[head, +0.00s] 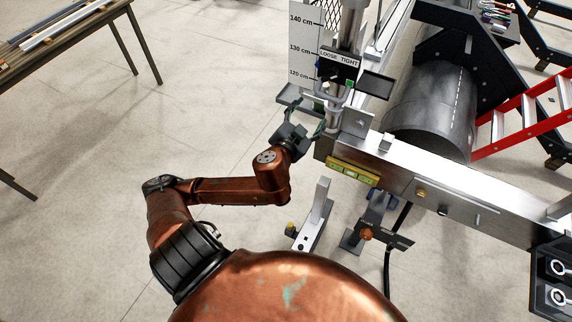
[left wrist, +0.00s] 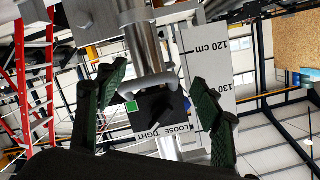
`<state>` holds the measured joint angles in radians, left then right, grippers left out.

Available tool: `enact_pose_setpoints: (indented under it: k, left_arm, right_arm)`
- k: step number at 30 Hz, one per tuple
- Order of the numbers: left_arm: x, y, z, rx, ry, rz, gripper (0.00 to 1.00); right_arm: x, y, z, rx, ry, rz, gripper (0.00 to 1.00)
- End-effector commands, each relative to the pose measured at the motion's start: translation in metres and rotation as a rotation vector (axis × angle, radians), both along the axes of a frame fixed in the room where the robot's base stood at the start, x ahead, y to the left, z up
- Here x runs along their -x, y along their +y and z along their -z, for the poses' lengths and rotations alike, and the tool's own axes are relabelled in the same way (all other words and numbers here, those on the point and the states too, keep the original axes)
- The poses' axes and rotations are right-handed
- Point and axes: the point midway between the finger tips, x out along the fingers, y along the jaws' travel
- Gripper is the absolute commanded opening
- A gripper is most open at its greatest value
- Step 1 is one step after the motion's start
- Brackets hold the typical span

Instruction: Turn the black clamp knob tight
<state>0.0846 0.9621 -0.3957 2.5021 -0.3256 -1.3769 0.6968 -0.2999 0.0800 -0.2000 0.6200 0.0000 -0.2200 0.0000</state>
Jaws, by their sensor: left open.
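The black clamp block (head: 338,68) sits on the upright steel post (head: 349,30), with a white "LOOSE TIGHT" label (head: 338,57) and a small green square (head: 350,84). In the left wrist view the dark knob (left wrist: 157,104) shows against the black block, above the label (left wrist: 166,130); its exact pointer direction is hard to tell. My left gripper (head: 314,116) is beside the post, below the block. In the left wrist view its green-padded fingers (left wrist: 158,80) are open, one on each side of the knob and apart from it. My right gripper is not seen.
A height scale (head: 305,45) stands left of the post. A steel beam (head: 455,195) with a yellow level (head: 353,171) runs to the right. A grey cylinder (head: 432,110) and a red ladder (head: 530,112) are behind it.

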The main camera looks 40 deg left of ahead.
Motion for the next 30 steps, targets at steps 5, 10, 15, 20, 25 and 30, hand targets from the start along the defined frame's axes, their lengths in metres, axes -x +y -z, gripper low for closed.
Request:
enact_pose_setpoints:
  k: [5, 10, 15, 20, 25, 30]
  left_arm:
    - [0.010, 0.005, 0.033, 0.029, 0.075, -0.020, 0.61]
    - [0.020, 0.009, 0.064, 0.055, 0.146, -0.037, 0.61]
    - [0.033, 0.012, 0.093, 0.080, 0.215, -0.051, 0.61]
    - [0.046, 0.014, 0.121, 0.105, 0.281, -0.064, 0.61]
    - [0.062, 0.015, 0.149, 0.131, 0.349, -0.077, 0.61]
    - [0.076, 0.016, 0.171, 0.154, 0.403, -0.086, 0.61]
  right_arm:
    - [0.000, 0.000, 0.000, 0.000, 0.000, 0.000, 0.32]
    - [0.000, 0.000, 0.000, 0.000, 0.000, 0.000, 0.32]
    - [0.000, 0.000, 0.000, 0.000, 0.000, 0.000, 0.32]
    - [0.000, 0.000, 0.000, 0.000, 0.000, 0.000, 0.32]
    - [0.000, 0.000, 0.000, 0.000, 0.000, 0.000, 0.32]
    - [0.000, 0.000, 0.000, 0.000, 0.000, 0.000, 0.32]
